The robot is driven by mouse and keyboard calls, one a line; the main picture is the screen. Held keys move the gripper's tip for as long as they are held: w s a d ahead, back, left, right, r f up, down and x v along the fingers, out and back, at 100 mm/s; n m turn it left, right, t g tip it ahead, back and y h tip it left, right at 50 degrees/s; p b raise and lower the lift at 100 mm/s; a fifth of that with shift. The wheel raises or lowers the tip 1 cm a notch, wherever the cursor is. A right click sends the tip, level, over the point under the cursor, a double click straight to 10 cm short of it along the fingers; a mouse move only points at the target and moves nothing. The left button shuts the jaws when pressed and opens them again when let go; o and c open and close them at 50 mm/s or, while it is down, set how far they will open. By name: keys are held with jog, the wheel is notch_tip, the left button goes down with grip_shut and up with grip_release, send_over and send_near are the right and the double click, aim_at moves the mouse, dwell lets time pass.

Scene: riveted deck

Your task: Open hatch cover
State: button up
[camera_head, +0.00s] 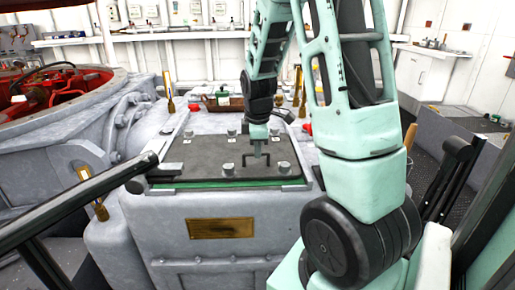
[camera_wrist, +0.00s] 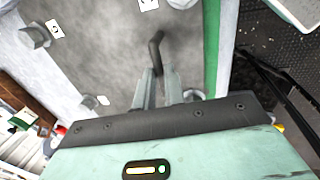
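The hatch cover (camera_head: 200,165) is a dark grey plate with a green edge, lying flat on a grey metal casing. Several bolts or knobs stand on it. A dark bent handle (camera_head: 245,160) rises from its right part; it also shows in the wrist view (camera_wrist: 155,45). My gripper (camera_head: 257,150) points down at the handle from above. In the wrist view its two fingers (camera_wrist: 158,80) are close together with the handle's near end between them, and look shut on it. The fingers hide part of the handle.
A brass plate (camera_head: 221,228) is on the casing's front. A black rail (camera_head: 80,205) crosses at the left. A large ring-shaped housing with red parts (camera_head: 60,90) stands at the left. Bottles and a tray (camera_head: 225,102) sit behind the cover.

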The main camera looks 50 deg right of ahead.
grip_shut()
jog(key=shift+w+d+r, duration=0.1)
jog(key=shift+w+d, duration=0.05)
jog(key=shift+d, duration=0.1)
jog(key=w+d+p, duration=0.1)
jog(key=w+d, duration=0.1)
jog(key=d, duration=0.1)
jog(key=shift+w, duration=0.4)
jog(key=o, duration=0.6)
grip_release()
jog(key=shift+s+a, duration=0.1)
